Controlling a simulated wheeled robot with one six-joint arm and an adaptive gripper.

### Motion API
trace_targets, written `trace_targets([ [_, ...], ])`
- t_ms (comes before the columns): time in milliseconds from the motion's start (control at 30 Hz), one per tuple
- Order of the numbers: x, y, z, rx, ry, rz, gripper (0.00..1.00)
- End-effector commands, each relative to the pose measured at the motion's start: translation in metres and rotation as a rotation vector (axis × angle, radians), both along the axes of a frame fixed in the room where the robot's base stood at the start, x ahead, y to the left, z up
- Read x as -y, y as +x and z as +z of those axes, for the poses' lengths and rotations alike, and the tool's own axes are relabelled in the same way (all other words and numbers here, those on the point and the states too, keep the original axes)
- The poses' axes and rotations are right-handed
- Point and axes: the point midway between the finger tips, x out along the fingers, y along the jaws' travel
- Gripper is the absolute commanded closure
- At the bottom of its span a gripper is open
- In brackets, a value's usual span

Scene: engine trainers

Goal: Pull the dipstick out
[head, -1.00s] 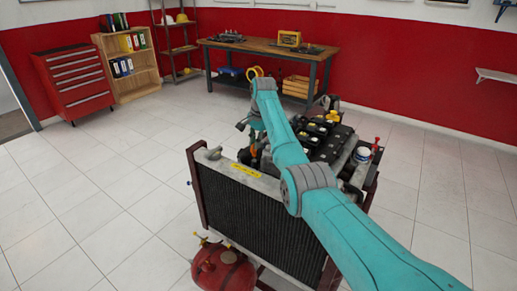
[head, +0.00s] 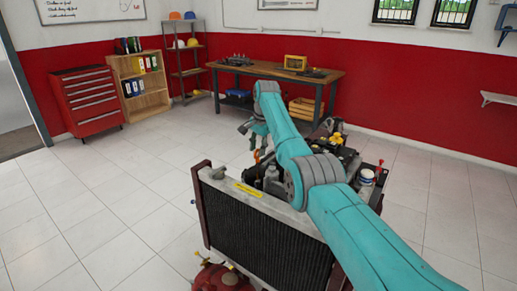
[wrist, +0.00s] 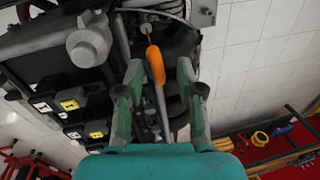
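The dipstick's orange handle (wrist: 156,64) shows in the wrist view, between my fingers and closer to the left fingertip. A thin pale rod runs from the handle towards my palm. In the head view a small orange piece (head: 257,156) shows below my wrist, probably the same handle. My gripper (wrist: 160,68) is open, with clear space between the handle and the right finger. I cannot tell whether the left finger touches the handle. The engine (wrist: 50,65) fills the left of the wrist view. My arm hides part of it in the head view.
A black radiator (head: 265,230) stands at the engine's front, with a red tank (head: 224,279) on the floor before it. A workbench (head: 280,72), red drawer cabinet (head: 90,100) and bookshelf (head: 140,88) stand behind. The floor to the left is clear.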

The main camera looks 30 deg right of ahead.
Motion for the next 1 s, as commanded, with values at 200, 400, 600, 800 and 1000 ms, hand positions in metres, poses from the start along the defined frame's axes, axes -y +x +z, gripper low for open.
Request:
trace_targets([
  [200, 0.001, -0.001, 0.0, -0.001, -0.001, -0.001, 0.61],
  [400, 0.002, -0.002, 0.011, 0.0, -0.002, -0.001, 0.61],
  [600, 0.004, -0.007, 0.045, 0.002, -0.002, -0.001, 0.61],
  [800, 0.005, -0.014, 0.084, 0.001, -0.002, 0.0, 0.61],
  [1000, 0.006, -0.018, 0.109, 0.0, -0.001, -0.001, 0.61],
])
